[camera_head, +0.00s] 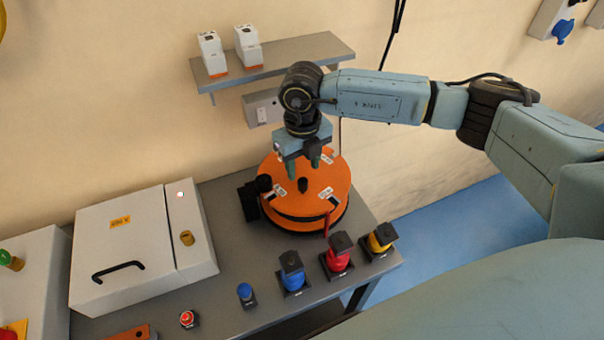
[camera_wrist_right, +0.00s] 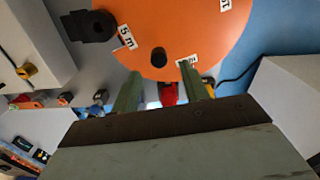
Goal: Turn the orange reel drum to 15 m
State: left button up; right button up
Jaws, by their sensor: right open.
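The orange reel drum (camera_head: 335,178) sits flat on the grey bench, with white labels on its top. In the right wrist view, the drum (camera_wrist_right: 185,25) shows a label (camera_wrist_right: 126,37) reading "5 m", perhaps partly cut off; other labels are hard to read. A short black peg (camera_head: 303,185) stands up from the drum top. My right gripper (camera_head: 303,170) is over the drum, pointing down, open and empty. In the right wrist view the peg (camera_wrist_right: 158,57) appears between and just beyond the green fingertips (camera_wrist_right: 160,73); contact cannot be told. My left gripper is not in view.
A black block (camera_head: 249,200) stands at the drum's left edge. Blue (camera_head: 292,278), red (camera_head: 338,262) and yellow (camera_head: 380,243) capped pieces line the front. A white box (camera_head: 125,250) with a handle stands left. A shelf (camera_head: 290,58) with two cartons hangs behind.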

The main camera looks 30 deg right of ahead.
aim_at(303, 180)
jog(key=shift+f, duration=2.3)
jog(key=shift+c, duration=0.4)
grip_shut()
